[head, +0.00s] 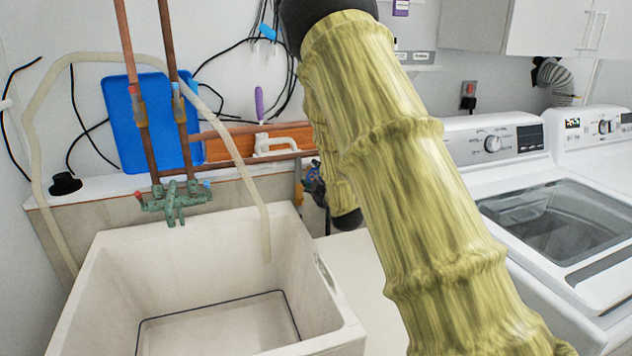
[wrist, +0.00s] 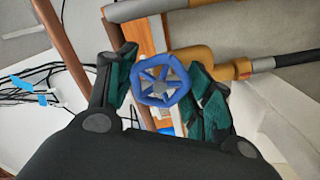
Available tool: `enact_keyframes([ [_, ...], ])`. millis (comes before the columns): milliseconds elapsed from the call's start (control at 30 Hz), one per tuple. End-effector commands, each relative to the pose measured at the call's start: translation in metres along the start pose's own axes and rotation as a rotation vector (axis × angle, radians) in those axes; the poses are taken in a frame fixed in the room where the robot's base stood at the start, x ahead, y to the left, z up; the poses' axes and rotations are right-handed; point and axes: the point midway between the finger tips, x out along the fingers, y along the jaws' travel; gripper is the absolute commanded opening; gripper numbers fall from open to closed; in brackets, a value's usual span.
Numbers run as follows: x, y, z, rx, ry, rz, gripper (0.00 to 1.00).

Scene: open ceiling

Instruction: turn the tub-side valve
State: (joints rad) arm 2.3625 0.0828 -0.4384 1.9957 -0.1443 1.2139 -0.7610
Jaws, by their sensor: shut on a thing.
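The tub-side valve has a blue spoked handwheel (wrist: 160,80) on a brass body (wrist: 195,62), seen in the middle of the wrist view. My gripper (wrist: 162,84) has its green-padded fingers on either side of the wheel and is shut on it. In the head view, a small part of the blue valve (head: 312,182) shows beside the tub's back right corner, left of my arm. My yellow-sleeved arm hides most of the gripper and the wheel there. The white tub (head: 190,255) stands at the lower left.
A green faucet (head: 176,203) sits at the tub's back edge under copper pipes (head: 172,90). A pale hose (head: 232,140) hangs into the tub. A washing machine (head: 490,165) stands at the right.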

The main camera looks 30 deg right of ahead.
Motion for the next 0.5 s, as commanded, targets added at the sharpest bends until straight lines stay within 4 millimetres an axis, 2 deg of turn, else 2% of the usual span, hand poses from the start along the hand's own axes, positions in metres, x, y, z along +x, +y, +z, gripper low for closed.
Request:
enact_keyframes([
  [200, -0.0002, -0.0034, 0.0008, -0.152, 0.001, -0.002, 0.28],
  [500, -0.0003, -0.0022, 0.0009, -0.287, 0.0, -0.002, 0.28],
])
